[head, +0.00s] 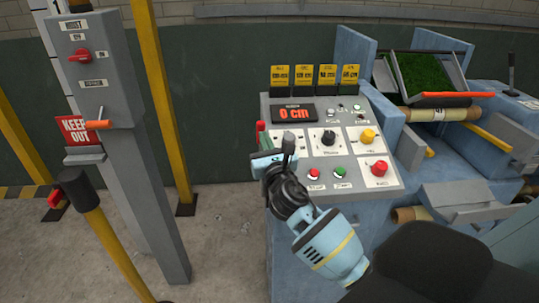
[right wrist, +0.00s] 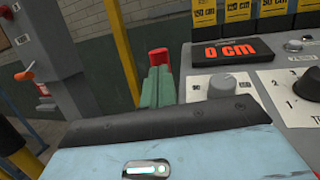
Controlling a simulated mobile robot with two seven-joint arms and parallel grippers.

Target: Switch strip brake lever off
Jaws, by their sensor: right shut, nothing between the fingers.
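A red handle (head: 261,127) stands at the left side of the control console; I cannot tell for sure that it is the strip brake lever, as no label shows. In the right wrist view the red handle (right wrist: 158,57) is straight beyond my fingertips. My right gripper (head: 265,143) is shut and empty, its green fingers side by side and pointing at the handle. The right wrist view also shows these fingers (right wrist: 157,73). They hide the handle's lower part, and I cannot tell whether they touch it. My left gripper is not in view.
The console (head: 305,133) carries a red "0 cm" display (head: 294,114), knobs and buttons close right of my gripper. A black lever (head: 511,70) stands far right. A grey post (head: 100,88) with an orange lever (head: 97,125) stands left. Free floor lies between post and console.

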